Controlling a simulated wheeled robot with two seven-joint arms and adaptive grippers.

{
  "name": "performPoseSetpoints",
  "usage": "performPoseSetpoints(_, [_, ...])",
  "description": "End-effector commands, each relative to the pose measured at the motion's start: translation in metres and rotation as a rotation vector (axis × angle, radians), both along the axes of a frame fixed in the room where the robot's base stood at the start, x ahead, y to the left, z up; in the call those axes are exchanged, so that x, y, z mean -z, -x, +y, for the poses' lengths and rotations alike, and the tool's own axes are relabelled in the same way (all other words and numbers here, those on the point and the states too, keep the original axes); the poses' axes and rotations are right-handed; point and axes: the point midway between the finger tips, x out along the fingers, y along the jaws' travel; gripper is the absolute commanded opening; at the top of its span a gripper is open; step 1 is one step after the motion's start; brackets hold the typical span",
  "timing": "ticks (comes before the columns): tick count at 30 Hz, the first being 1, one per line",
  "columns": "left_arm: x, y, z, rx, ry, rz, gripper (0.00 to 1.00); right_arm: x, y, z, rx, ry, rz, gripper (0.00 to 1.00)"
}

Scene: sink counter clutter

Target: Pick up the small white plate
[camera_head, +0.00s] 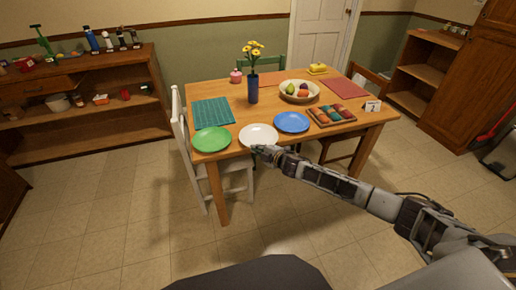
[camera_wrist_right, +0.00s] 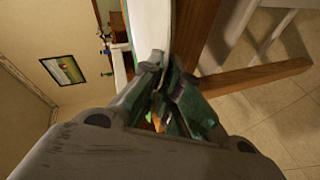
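The small white plate (camera_head: 258,134) lies at the table's front edge, between a green plate (camera_head: 212,139) and a blue plate (camera_head: 291,122). My right gripper (camera_head: 264,150) is at the plate's front rim. In the right wrist view the white plate (camera_wrist_right: 150,25) shows nearly edge-on at the fingertips of my right gripper (camera_wrist_right: 164,66). The fingers are close together with the rim between them. The plate looks level; I cannot tell whether it is clear of the table. My left gripper is not in view.
The wooden table (camera_head: 210,88) also holds a blue vase with yellow flowers (camera_head: 253,88), a fruit bowl (camera_head: 300,92) and a tray of colored items (camera_head: 331,115). A white chair (camera_head: 184,135) stands at the table's left side. The floor in front is clear.

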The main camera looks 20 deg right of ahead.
Motion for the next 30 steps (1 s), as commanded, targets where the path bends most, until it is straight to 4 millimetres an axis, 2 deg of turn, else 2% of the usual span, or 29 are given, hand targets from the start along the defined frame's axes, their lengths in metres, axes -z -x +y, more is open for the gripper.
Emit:
performPoseSetpoints(12, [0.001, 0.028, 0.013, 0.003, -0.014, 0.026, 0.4, -0.058, -0.001, 0.0, -0.001, 0.001, -0.006, 0.0])
performPoseSetpoints(18, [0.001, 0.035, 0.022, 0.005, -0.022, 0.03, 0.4, -0.083, -0.001, 0.0, -0.002, 0.002, -0.005, 0.0])
performPoseSetpoints(24, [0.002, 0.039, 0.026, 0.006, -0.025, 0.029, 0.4, -0.095, -0.001, 0.0, -0.002, 0.001, -0.004, 0.0])
performPoseSetpoints(30, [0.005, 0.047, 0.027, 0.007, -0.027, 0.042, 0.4, -0.096, 0.0, 0.0, -0.002, 0.0, -0.003, 0.0])
